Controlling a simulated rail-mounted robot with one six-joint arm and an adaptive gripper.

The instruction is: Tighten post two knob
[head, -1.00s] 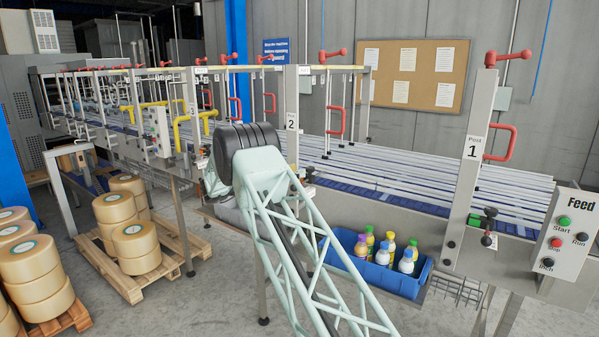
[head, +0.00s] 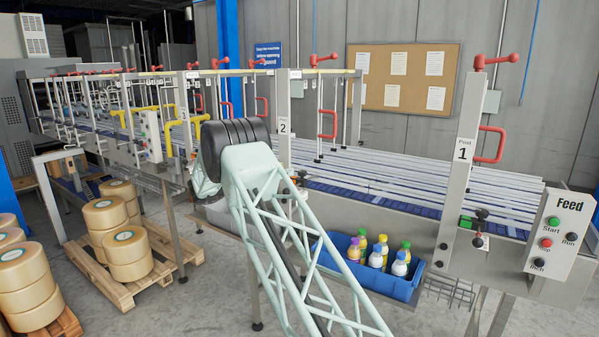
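Post two (head: 284,150) is a grey upright with a "2" label, at the middle of the head view. A red crank handle (head: 323,59) sits at its top and a red loop handle (head: 328,123) to its right. My gripper does not show; my arm's elbow and lattice link stand in front of the machine and hide part of the post's lower area.
Post one (head: 463,180) and the Feed panel (head: 563,233) stand at the right. A blue crate (head: 405,288) of bottles hangs below the rail. Film rolls on a pallet (head: 125,292) stand on the floor at left. Long guide rails (head: 400,185) run behind the posts.

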